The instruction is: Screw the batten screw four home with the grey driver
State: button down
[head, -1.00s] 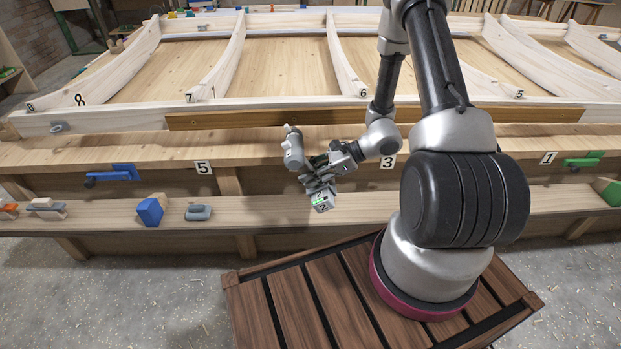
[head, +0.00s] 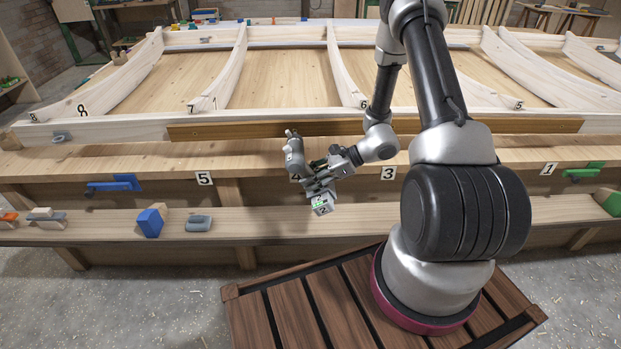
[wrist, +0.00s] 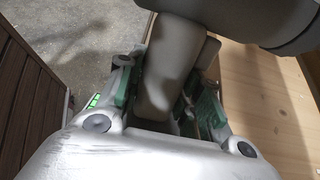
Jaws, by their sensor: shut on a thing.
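My gripper (head: 318,178) is shut on the handle of the grey driver (head: 294,157), in front of the bench edge. In the wrist view the driver's handle (wrist: 165,75) sits between my fingers (wrist: 160,95), and its thick grey body (wrist: 265,18) crosses the top. The driver's lower end, with a small green patch, hangs below my gripper. The driver's upper end is near the brown batten (head: 235,130), which lies along the front of the pale frame (head: 105,127). No batten screw can be made out, and the driver's tip is not clear.
The bench (head: 120,160) has number tags and a shelf (head: 270,224) below. On the shelf are a blue block (head: 150,222) and a grey-blue tool (head: 198,223). A blue clamp (head: 115,185) and a green clamp (head: 583,172) jut from the bench front.

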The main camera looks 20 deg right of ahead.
jog(key=shift+w+d, duration=0.1)
jog(key=shift+w, duration=0.15)
jog(key=shift+w+d, duration=0.1)
jog(key=shift+w, duration=0.25)
jog(key=shift+w+d, duration=0.3)
jog(key=shift+w, duration=0.55)
dwell(2.1)
jog(key=shift+s+a, duration=0.25)
jog(key=shift+s, duration=0.5)
jog(key=shift+s+a, duration=0.2)
jog(key=shift+s, duration=0.5)
jog(key=s+d, duration=0.2)
jog(key=s, duration=0.1)
jog(key=s+d, duration=0.3)
jog(key=shift+d, duration=0.15)
